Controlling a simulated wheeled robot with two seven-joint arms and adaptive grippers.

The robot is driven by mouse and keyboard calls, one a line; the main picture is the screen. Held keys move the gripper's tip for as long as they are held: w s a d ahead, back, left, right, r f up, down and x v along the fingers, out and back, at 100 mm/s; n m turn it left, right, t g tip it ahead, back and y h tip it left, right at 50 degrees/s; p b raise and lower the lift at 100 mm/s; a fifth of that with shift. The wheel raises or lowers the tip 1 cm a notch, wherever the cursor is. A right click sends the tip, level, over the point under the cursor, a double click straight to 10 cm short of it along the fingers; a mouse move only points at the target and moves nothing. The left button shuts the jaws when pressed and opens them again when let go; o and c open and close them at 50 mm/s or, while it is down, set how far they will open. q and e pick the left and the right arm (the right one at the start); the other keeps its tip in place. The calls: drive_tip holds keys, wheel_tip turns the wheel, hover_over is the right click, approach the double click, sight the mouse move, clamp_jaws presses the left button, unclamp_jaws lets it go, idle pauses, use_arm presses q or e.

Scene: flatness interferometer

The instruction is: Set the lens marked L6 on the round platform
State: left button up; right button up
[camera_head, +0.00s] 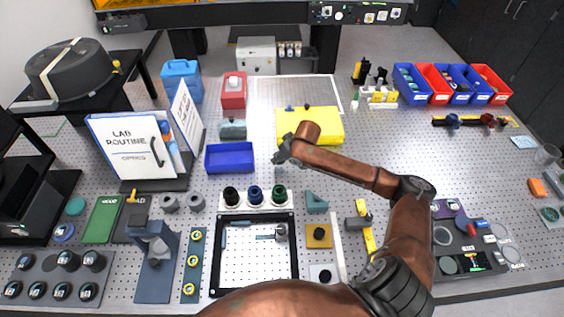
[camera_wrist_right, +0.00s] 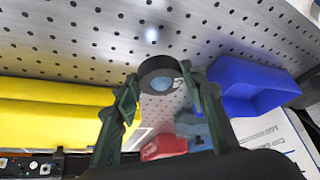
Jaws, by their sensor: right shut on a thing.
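My right gripper (camera_head: 284,153) hangs over the middle of the table, between the blue tray and the yellow block. In the right wrist view its fingers (camera_wrist_right: 160,92) are shut on a dark ring-shaped lens (camera_wrist_right: 158,72) with a bluish glass face. I cannot read a mark on it, and in the head view it cannot be made out. The lens looks clear of the perforated table. Several dark lenses stand in a grey holder (camera_head: 52,278) at the lower left, their labels too small to read. I cannot identify the round platform for certain. My left gripper is not in view.
The yellow block (camera_head: 310,125) and blue tray (camera_head: 230,158) flank the gripper. Three dark round pieces stand in a white rack (camera_head: 254,196), behind a black-framed tray (camera_head: 254,250). A blue-grey stand (camera_head: 156,265) is at the lower left.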

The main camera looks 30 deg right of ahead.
sight(282, 162)
drive_tip(key=shift+w+d+f, duration=0.1)
drive_tip(key=shift+w+f, duration=0.05)
drive_tip(key=shift+f, duration=0.05)
wheel_tip(282, 162, down, 3)
drive_tip(key=shift+d+f, duration=0.1)
drive_tip(key=shift+f, duration=0.05)
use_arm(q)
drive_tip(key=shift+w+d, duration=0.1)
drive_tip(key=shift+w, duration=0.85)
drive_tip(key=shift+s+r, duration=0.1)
use_arm(e)
drive_tip(key=o, duration=1.1)
drive_tip(key=shift+f, duration=0.1)
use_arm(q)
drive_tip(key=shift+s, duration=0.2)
use_arm(e)
drive_tip(key=shift+o, duration=0.5)
